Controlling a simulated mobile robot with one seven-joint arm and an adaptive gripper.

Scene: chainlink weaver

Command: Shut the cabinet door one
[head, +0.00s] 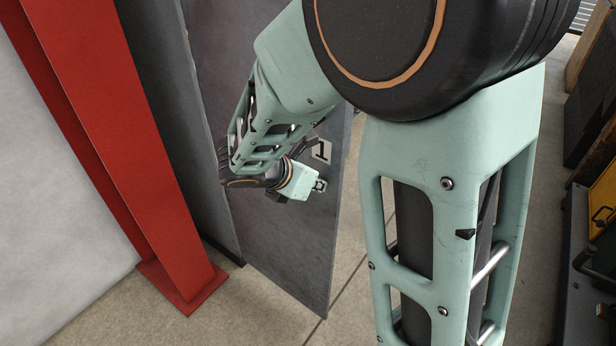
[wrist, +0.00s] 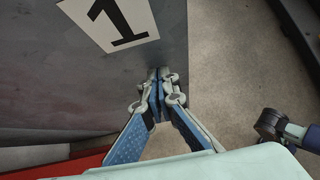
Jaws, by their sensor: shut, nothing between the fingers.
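Cabinet door one (head: 285,245) is a dark grey panel with a white label (head: 321,151) bearing a black "1". In the head view it stands at an angle out from the dark grey cabinet (head: 170,90), so it looks open. In the wrist view the door (wrist: 60,85) fills the upper left, with its label (wrist: 120,20) at the top. My gripper (wrist: 160,75) is shut and empty, its fingertips at the door's edge in the picture. Whether they touch it I cannot tell.
A red steel column (head: 130,130) with a base plate stands left of the cabinet, before a pale wall (head: 55,200). Concrete floor (head: 350,325) lies open below and right of the door. Dark equipment with a yellow panel (head: 602,205) stands at the far right.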

